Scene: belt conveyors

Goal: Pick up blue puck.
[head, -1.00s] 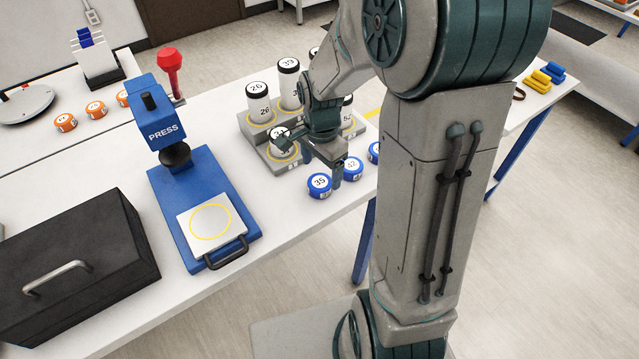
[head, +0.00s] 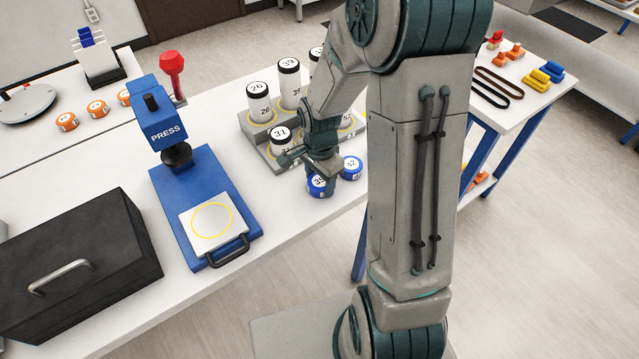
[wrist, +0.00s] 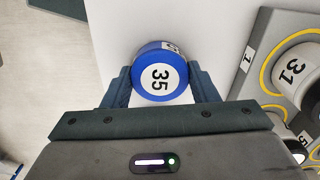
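A blue puck with a white top marked 35 (head: 317,188) sits on the white table near its front edge. My gripper (head: 325,172) is low over it and partly covers it in the head view. In the wrist view, the puck (wrist: 160,72) shows between the tips of my gripper (wrist: 160,80), one finger on each side. The fingers are apart, and I cannot tell whether they touch the puck. A second blue puck, marked 32 (head: 352,168), sits just to the right.
A stepped grey rack (head: 262,146) with numbered black-and-white containers stands close behind my gripper. A blue press (head: 200,195) and a black case (head: 80,260) stand to the left. Orange pucks (head: 97,108) lie farther back. The table between press and pucks is clear.

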